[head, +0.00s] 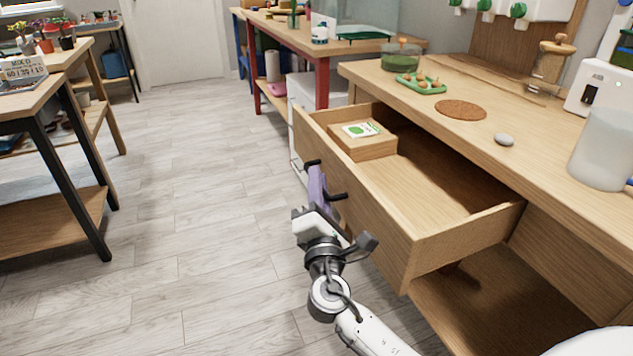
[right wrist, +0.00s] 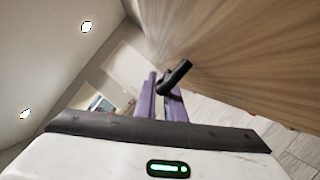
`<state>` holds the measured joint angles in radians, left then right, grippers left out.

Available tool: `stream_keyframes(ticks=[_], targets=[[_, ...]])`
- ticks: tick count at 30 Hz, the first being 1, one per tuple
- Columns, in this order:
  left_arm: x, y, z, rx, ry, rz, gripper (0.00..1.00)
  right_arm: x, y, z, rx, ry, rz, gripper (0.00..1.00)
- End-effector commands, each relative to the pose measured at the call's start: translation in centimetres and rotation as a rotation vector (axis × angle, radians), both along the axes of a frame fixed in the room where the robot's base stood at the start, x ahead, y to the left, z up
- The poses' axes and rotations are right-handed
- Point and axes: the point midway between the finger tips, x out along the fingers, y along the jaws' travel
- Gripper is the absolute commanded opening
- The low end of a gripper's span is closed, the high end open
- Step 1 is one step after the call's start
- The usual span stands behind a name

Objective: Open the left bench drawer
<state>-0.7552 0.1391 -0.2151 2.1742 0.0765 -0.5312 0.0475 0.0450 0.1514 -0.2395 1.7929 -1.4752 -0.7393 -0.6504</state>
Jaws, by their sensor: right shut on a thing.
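The left bench drawer (head: 378,222) is pulled well out from under the wooden bench top (head: 480,122), and its inside shows. A small wooden box with a white and green card (head: 362,130) is in its far left corner. My right gripper (head: 317,180), with purple fingers, is at the drawer's front face and shut on the black handle (head: 336,196). In the right wrist view the handle (right wrist: 176,76) shows between the purple fingers, beside the drawer's wooden front (right wrist: 235,50). My left gripper is not in view.
On the bench top are a cork mat (head: 460,110), a grey stone (head: 504,140), a green tray (head: 420,84) and a translucent white container (head: 602,150). A lower shelf (head: 490,305) lies below the drawer. The floor (head: 190,200) to the left is clear, up to a plant table (head: 60,220).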

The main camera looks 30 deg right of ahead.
Motion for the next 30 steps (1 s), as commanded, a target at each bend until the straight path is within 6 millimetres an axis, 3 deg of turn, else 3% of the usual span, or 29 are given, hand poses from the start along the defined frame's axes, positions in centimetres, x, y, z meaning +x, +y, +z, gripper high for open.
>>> stream_keyframes(ticks=[5,6,7,17,30], targets=[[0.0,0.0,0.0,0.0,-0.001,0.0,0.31,0.0,0.1,0.0,0.0,0.001,0.002,0.0],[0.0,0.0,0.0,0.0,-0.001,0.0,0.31,0.0,0.1,0.0,0.0,0.001,0.002,0.14],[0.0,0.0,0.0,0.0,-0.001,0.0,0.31,0.0,0.1,0.0,0.0,0.001,0.002,0.17],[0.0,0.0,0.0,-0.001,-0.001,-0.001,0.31,-0.2,0.2,-0.1,0.001,0.002,0.001,0.17],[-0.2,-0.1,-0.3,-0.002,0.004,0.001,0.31,-6.8,3.6,-1.8,0.002,0.004,0.001,0.17]])
